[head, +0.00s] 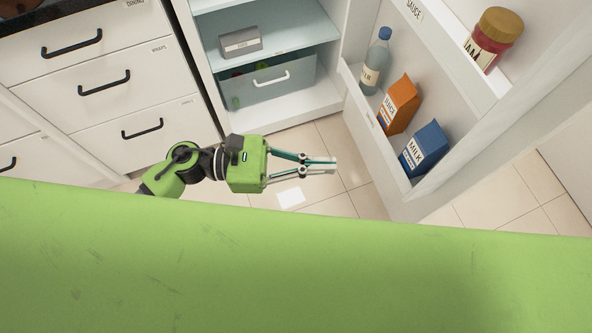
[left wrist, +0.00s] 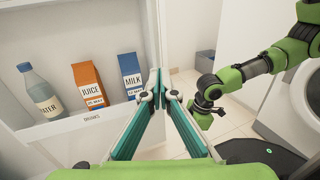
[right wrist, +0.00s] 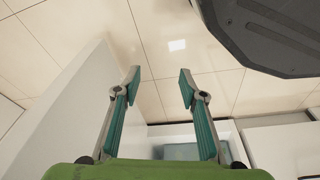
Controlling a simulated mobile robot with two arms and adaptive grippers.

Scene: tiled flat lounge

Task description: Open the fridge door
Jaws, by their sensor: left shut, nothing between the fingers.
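The fridge (head: 294,113) stands open, and its interior shelf and clear drawer show in the head view. Its white door (head: 390,190) is swung out wide to the right. The door's inner shelves hold a water bottle, a juice carton, a milk carton and a jar. My left gripper (head: 334,165) is shut and empty in front of the fridge opening, left of the door's inner side and apart from it. The left wrist view shows the door (left wrist: 80,140) to the left of the closed fingers. My right gripper (right wrist: 159,80) is open and empty; the head view does not show it.
White drawers (head: 100,80) with black handles stand left of the fridge. Tiled floor (head: 345,145) lies clear between the fridge and my body. A white front-loading machine (left wrist: 296,95) and a grey bin (left wrist: 206,61) show in the left wrist view.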

